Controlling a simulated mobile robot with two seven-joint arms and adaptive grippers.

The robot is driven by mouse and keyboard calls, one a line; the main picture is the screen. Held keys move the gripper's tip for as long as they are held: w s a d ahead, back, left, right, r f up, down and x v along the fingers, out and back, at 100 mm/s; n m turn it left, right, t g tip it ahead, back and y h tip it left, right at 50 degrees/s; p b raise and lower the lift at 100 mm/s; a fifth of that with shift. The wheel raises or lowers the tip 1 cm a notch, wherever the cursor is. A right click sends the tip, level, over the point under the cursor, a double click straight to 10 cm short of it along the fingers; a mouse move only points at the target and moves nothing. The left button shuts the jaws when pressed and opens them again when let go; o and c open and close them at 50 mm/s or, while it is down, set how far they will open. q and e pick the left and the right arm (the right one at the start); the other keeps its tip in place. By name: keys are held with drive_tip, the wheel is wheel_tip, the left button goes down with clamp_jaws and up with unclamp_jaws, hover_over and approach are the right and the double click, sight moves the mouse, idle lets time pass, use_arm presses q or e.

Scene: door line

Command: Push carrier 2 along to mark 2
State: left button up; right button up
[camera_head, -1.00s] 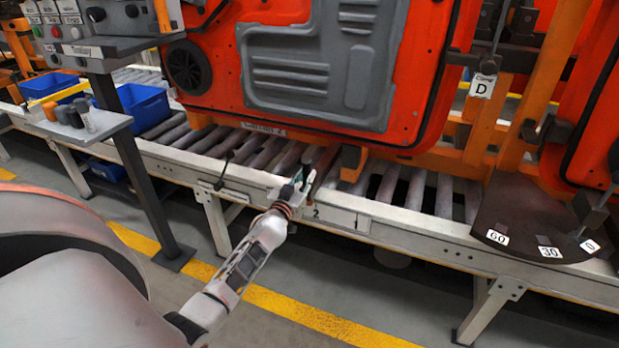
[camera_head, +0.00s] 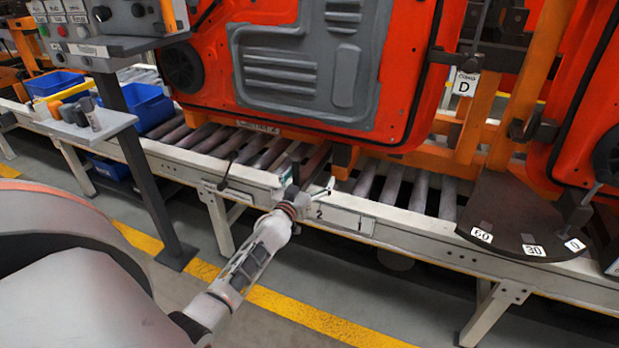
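The carrier (camera_head: 262,126), an orange frame bearing a red door panel (camera_head: 218,75) with a grey inset, stands on the roller conveyor. A small label shows on its lower edge, too blurred to read surely. My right gripper is out of view.
Mark 1 (camera_head: 365,226) is right of mark 2. A dark plate (camera_head: 510,215) labelled 60, 30 and 0 juts over the rail at right. A control box (camera_head: 85,28) on a post and a small shelf (camera_head: 85,130) stand at left. Blue bins (camera_head: 148,108) are behind them.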

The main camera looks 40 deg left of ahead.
use_arm(q)
drive_tip(key=shift+d+f, duration=0.15)
drive_tip(key=shift+d, duration=0.45)
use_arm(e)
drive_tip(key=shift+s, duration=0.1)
use_arm(q)
drive_tip(key=r+p+v, duration=0.1)
drive_tip(key=p+v, duration=0.5)
drive_tip(key=v, duration=0.5)
drive_tip(key=shift+a, duration=0.3)
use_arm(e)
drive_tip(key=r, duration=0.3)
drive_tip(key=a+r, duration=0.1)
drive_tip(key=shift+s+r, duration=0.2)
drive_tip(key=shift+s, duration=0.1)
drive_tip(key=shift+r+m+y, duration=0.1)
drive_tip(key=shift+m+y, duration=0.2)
